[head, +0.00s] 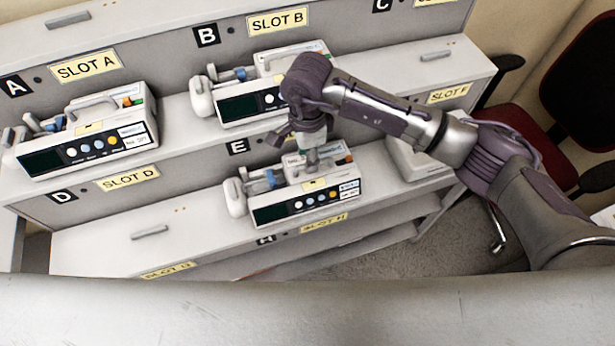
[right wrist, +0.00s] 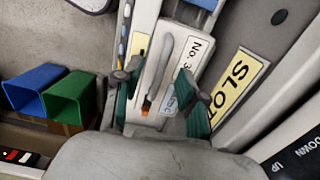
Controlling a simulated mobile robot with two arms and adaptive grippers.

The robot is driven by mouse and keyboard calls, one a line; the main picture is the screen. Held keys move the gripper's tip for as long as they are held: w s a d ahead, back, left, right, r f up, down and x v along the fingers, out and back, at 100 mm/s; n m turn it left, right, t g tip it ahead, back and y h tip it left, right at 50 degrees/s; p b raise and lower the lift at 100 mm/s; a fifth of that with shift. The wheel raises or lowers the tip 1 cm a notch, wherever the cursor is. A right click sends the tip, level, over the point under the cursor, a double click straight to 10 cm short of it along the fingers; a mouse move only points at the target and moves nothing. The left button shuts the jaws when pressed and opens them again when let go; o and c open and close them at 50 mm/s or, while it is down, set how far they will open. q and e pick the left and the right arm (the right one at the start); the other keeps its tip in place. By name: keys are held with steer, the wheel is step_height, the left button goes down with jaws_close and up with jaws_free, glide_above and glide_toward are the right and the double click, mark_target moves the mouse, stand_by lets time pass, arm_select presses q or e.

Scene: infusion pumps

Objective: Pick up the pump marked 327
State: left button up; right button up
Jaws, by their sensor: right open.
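A white pump (head: 300,208) with a dark screen, round coloured buttons and a top handle stands on the middle shelf by the E plate. In the right wrist view this pump (right wrist: 143,30) shows a label starting "No. 3"; the rest is cut off or hidden, so I cannot read 327 in full. My right gripper (head: 300,150) is over the pump's top, pointing down. In the right wrist view its fingers (right wrist: 158,90) are open, one on each side of the handle, with nothing clamped. My left gripper is not in view.
A white object (head: 405,158) on the right is partly behind my arm. A dark red chair (head: 580,85) stands at right. Blue (right wrist: 32,88) and green bins (right wrist: 68,100) show in the right wrist view.

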mark_target(301, 178)
step_height(301, 178, down, 4)
steer(key=shift+w+r+p, duration=0.15)
steer(key=shift+p, duration=0.75)
steer(key=shift+f, duration=0.5)
steer(key=c, duration=0.8)
jaws_close()
steer(key=shift+w+a+r, duration=0.1)
steer(key=shift+w, duration=0.05)
